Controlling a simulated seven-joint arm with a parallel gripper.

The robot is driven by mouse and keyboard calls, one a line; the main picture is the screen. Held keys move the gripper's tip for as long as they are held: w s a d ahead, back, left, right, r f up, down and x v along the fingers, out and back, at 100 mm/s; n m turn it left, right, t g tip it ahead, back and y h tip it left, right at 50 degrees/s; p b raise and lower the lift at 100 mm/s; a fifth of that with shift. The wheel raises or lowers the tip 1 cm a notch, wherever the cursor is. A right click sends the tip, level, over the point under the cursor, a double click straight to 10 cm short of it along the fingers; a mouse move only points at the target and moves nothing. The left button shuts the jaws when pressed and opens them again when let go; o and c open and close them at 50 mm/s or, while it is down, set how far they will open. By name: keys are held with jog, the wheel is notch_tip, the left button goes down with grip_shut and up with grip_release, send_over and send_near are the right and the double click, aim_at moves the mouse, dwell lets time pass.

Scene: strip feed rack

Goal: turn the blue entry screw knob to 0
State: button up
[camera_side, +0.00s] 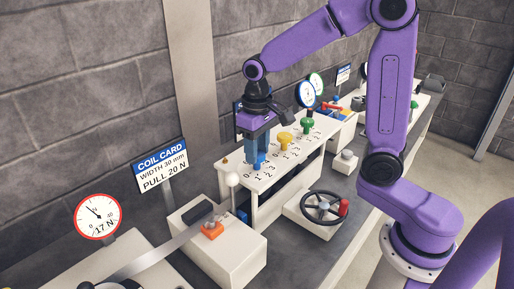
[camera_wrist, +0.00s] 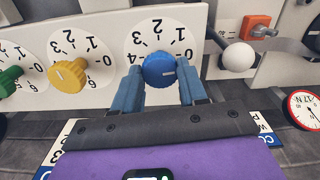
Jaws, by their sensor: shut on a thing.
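The blue knob (camera_wrist: 158,68) sits in the middle of a white number dial in the wrist view, between my two blue fingers. In the side view the blue knob (camera_side: 260,160) shows just below my fingertips at the near end of the white rack. My gripper (camera_side: 257,152) points down and is shut on the knob; in the wrist view my gripper (camera_wrist: 160,82) has one finger on each side of it. The dial's 0 lies to the right of the knob in the wrist view. A pale mark shows on the knob's right part; its exact reading is unclear.
A yellow knob (camera_side: 285,139) and a green knob (camera_side: 307,125) stand farther along the rack (camera_side: 262,184). A white ball (camera_side: 232,180) sits close beside the near end. A black handwheel (camera_side: 322,207) stands in front. A coil card (camera_side: 160,168) and a gauge (camera_side: 97,217) stand left.

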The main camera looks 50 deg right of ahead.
jog(key=shift+m, duration=0.6)
jog(key=o, duration=1)
jog(key=shift+o, duration=0.2)
jog(key=shift+r, duration=0.15)
notch_tip(320, 180, up, 17)
